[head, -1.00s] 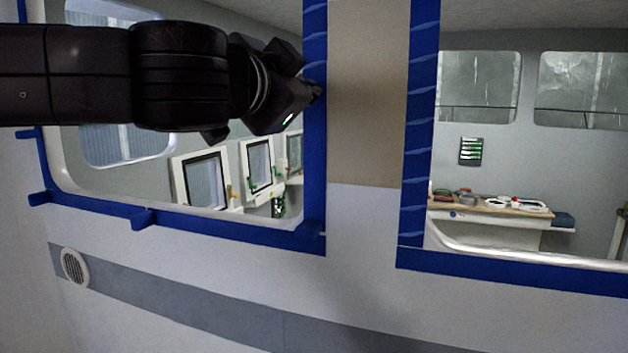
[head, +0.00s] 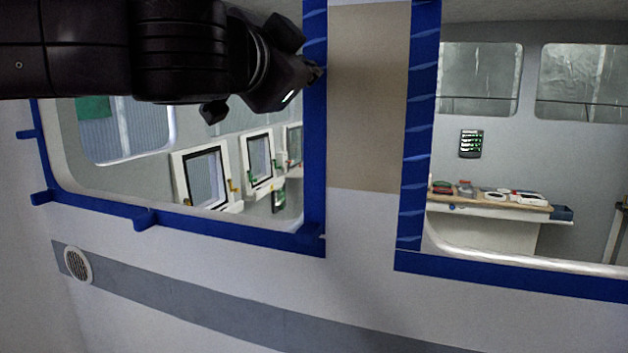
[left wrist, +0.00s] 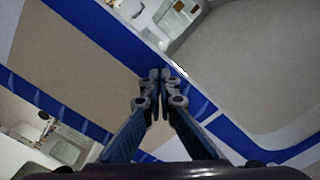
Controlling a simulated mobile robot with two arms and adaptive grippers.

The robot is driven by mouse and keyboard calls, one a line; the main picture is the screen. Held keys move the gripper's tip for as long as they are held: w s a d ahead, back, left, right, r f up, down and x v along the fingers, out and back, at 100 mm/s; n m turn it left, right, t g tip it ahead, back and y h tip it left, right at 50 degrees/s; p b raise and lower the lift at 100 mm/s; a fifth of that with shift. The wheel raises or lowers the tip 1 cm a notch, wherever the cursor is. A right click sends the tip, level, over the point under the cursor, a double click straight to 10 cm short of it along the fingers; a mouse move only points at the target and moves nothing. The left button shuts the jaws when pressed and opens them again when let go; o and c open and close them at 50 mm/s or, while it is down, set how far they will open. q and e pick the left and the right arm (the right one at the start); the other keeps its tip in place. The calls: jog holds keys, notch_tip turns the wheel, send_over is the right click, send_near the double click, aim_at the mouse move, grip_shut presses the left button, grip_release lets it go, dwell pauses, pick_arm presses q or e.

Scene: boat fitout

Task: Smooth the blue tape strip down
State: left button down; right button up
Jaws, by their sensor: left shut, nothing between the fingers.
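My left gripper (head: 316,73) is shut and empty, its tips at the vertical blue tape strip (head: 314,150) on the right edge of the left window. I cannot tell for sure whether they touch it. Below the tips this strip looks flat; above them it shows pale creases. In the left wrist view the closed fingertips (left wrist: 158,78) lie over the strip (left wrist: 100,32), with pale creases to their right and a smooth run to the upper left. A second vertical blue strip (head: 416,140) on the right window has pale creases along its length. My right gripper is out of view.
A beige panel (head: 368,100) lies between the two strips. Blue tape (head: 220,230) with short tabs runs under the left window, and more tape (head: 520,278) runs under the right one. A round vent (head: 78,265) sits low left. A workbench (head: 490,205) stands beyond the right window.

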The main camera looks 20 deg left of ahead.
pick_arm(q)
notch_tip(320, 180, up, 4)
jog(key=p, duration=0.3)
jog(key=shift+w+f, duration=0.1)
jog(key=shift+f, duration=0.1)
dwell(0.4)
jog(key=shift+s, duration=0.6)
send_near(314, 48)
jog(key=shift+s, duration=0.4)
jog(key=shift+w, duration=0.15)
